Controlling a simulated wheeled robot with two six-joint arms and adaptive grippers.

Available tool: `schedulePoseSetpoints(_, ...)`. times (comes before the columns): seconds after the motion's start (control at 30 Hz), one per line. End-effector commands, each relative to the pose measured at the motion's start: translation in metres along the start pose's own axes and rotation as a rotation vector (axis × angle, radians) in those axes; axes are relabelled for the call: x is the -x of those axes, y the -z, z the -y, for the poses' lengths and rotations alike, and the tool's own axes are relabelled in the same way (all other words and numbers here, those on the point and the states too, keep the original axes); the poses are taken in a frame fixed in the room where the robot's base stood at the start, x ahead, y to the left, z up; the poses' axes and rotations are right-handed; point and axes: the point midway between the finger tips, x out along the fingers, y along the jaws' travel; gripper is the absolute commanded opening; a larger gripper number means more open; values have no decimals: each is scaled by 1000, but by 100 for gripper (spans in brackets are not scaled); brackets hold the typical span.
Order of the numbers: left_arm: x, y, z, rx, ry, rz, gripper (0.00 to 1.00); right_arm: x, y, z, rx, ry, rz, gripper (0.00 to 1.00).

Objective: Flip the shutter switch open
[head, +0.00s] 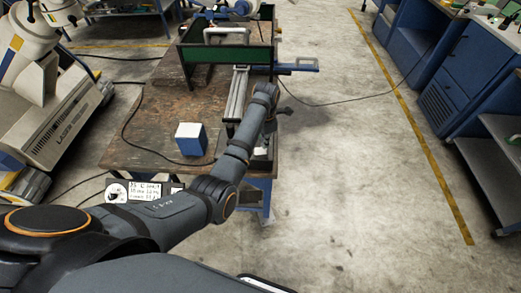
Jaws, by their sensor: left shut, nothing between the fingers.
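No shutter switch can be made out in the head view; it is too small or hidden behind my arm. My left arm comes in from the lower left and reaches over the right edge of the workbench (150,120). My left gripper (269,125) is at the far end of that arm, small and dark, shut and empty. It is beside a light metal rail (236,95) on the bench; whether it touches anything cannot be told. My right gripper is not in view.
A blue box with a white top (190,138) stands on the bench left of my forearm. A white laser machine (60,105) stands at left, blue cabinets (450,85) at right.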

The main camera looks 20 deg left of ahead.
Motion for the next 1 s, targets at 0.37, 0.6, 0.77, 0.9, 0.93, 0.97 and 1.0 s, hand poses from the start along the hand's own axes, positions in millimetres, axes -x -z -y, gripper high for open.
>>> schedulePoseSetpoints(0.37, -4, 0, 0, 0, 0, 0, 0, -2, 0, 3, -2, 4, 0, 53)
schedulePoseSetpoints(0.6, -8, 0, 0, 0, 0, 0, 0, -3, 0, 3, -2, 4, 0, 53)
schedulePoseSetpoints(0.77, -10, 0, 0, 0, 0, 0, 0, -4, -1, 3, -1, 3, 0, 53)
schedulePoseSetpoints(0.9, -12, 0, 0, 0, 0, 0, 0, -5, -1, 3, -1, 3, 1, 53)
schedulePoseSetpoints(0.93, -13, 0, 0, 0, 0, 0, 0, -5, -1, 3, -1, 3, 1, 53)
schedulePoseSetpoints(0.97, -13, 0, 0, 0, 0, 0, 0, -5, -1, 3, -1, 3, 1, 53)
schedulePoseSetpoints(1.0, -14, 0, 0, 0, 0, 0, 0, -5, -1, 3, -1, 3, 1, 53)
